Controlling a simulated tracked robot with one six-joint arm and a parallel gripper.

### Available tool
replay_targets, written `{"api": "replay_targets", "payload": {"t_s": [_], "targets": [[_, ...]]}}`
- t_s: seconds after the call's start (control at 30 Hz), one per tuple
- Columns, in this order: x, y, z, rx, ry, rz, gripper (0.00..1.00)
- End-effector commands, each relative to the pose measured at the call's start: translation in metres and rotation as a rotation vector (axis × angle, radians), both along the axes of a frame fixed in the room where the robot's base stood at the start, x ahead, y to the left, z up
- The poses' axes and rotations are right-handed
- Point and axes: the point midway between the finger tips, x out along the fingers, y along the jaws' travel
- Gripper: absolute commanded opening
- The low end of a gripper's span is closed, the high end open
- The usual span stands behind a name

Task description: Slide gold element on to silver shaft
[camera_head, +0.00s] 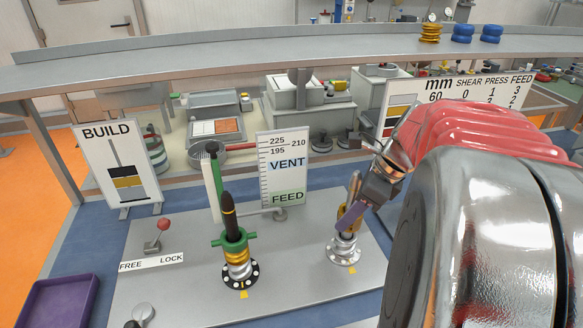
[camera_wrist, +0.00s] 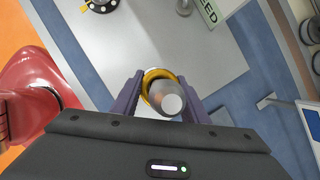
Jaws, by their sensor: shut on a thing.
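My gripper (camera_head: 350,212) is low over the right-hand station of the grey plate, one purple finger showing in front of the gold element (camera_head: 344,225). In the wrist view, my two purple fingers (camera_wrist: 160,88) are shut on the gold element (camera_wrist: 158,74), a ring between them. The round end of the silver shaft (camera_wrist: 172,104) shows inside the ring's outline and nearer the camera, so the ring appears to be around the shaft. In the head view a silver flanged base (camera_head: 343,256) stands below the gripper. How far down the ring sits is partly hidden by the finger.
To the left stands a dark shaft (camera_head: 229,212) with a green collar (camera_head: 233,241) and gold and silver pieces on a black base. A VENT/FEED sign (camera_head: 284,165) stands behind. A red-knobbed lever (camera_head: 153,244) and purple tray (camera_head: 58,303) are farther left. The plate between stations is clear.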

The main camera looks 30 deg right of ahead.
Motion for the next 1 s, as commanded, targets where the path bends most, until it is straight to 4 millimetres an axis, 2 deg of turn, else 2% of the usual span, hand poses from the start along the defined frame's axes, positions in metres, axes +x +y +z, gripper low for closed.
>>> {"api": "replay_targets", "payload": {"t_s": [0.2,0.23,0.5,0.83,1.0], "targets": [[0.0,0.0,-0.007,-0.001,-0.001,0.0,0.1],[0.0,0.0,-0.007,-0.002,-0.001,-0.001,0.42],[0.0,0.0,-0.007,-0.001,-0.001,0.0,0.61],[0.0,0.0,-0.006,-0.001,-0.001,0.0,0.62],[0.0,-0.001,0.003,0.0,-0.001,0.003,0.62]]}}
